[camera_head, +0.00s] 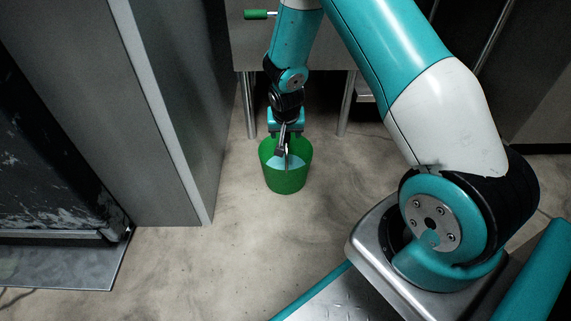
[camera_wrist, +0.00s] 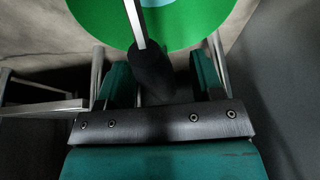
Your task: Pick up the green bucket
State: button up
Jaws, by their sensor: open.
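The green bucket (camera_head: 285,180) stands upright on the floor in the head view, with something pale blue inside it. Part of its green shows at the top of the wrist view (camera_wrist: 100,18). My gripper (camera_head: 287,138) is directly above the bucket, pointing down, its fingers near the rim. In the wrist view my gripper (camera_wrist: 161,62) is open, with one teal finger on each side. A tool with a black handle (camera_wrist: 152,68) and a metal shaft lies between the fingers and reaches toward the bucket. I cannot tell whether the fingers touch the handle or rim.
A metal table (camera_head: 245,45) with thin legs stands behind the bucket, and a green handle (camera_head: 257,14) shows above its edge. A tall grey cabinet (camera_head: 170,110) is on the left. The floor (camera_head: 235,240) in front of the bucket is clear.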

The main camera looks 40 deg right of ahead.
grip_shut()
dwell(1.2)
jog(key=shift+r, duration=0.15)
